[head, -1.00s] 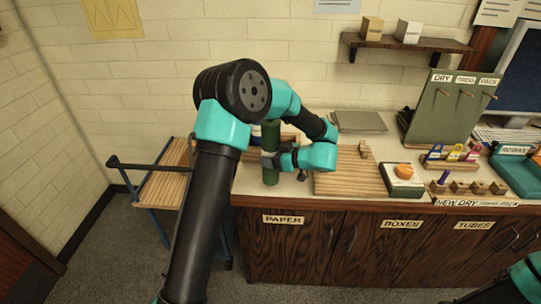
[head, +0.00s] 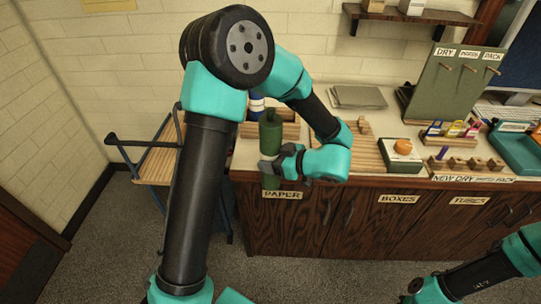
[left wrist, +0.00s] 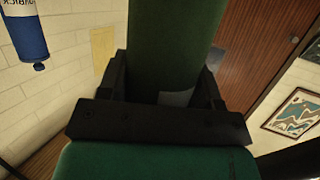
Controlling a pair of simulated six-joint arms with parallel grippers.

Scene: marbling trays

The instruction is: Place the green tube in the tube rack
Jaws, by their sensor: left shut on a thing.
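The green tube (head: 271,132) is upright in the head view, near the counter's front edge. My left gripper (head: 271,164) is shut around its lower part, and the tube's bottom end shows below the jaws, over the cabinet front. In the left wrist view the green tube (left wrist: 176,40) fills the middle, between the two dark fingers (left wrist: 165,85). The wooden tube rack (head: 290,130) stands on the counter behind the green tube, partly hidden by it. A blue and white tube (head: 257,104) is at the rack's left; it also shows in the wrist view (left wrist: 25,32).
A slatted wooden rack (head: 368,153) and a box with an orange item (head: 402,150) are to the right on the counter. A wooden block with holes (head: 475,165) is farther right. A slatted cart (head: 158,164) stands left. My right forearm shows at lower right.

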